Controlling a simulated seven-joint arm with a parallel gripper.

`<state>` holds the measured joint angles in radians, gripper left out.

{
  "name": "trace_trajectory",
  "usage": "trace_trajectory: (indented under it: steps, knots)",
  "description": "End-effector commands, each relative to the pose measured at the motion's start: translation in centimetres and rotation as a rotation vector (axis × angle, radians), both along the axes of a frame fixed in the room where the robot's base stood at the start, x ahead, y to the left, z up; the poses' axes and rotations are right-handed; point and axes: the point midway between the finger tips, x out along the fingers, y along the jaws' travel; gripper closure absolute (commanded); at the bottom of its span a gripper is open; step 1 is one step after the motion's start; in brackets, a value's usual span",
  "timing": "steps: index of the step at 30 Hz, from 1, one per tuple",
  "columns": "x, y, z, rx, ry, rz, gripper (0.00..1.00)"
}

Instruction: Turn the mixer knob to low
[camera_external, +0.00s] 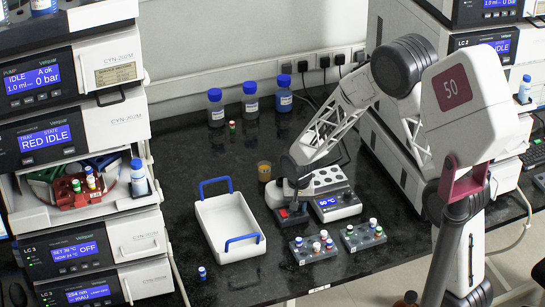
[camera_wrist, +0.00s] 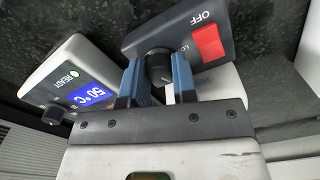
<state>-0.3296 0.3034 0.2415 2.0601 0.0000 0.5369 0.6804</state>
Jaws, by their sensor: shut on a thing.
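The mixer (camera_wrist: 218,22) has a dark sloped panel with a red rocker switch (camera_wrist: 208,42), an "OFF" label and a partly hidden "LO" label in the wrist view. Its dark round knob (camera_wrist: 159,66) sits between the two blue fingers of my gripper (camera_wrist: 157,77), which is shut on it. In the external view my gripper (camera_external: 292,200) reaches down to the mixer (camera_external: 283,216) and hides the knob. I cannot tell the knob's setting.
The heater block (camera_external: 337,206) reading 50 °C stands close beside the mixer; its display (camera_wrist: 92,95) also shows in the wrist view. Vial racks (camera_external: 314,257) stand in front. A white tray with blue handles (camera_external: 219,240) lies left. The back bench has free room.

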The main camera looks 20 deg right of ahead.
Motion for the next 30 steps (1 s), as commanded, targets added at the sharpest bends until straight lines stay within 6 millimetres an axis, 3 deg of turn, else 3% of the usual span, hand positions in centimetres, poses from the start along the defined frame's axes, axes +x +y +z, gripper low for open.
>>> trace_trajectory:
  steps: [30]
  knots:
    - [0.02, 0.06, 0.07, 0.0, -0.001, 0.941, 0.98]
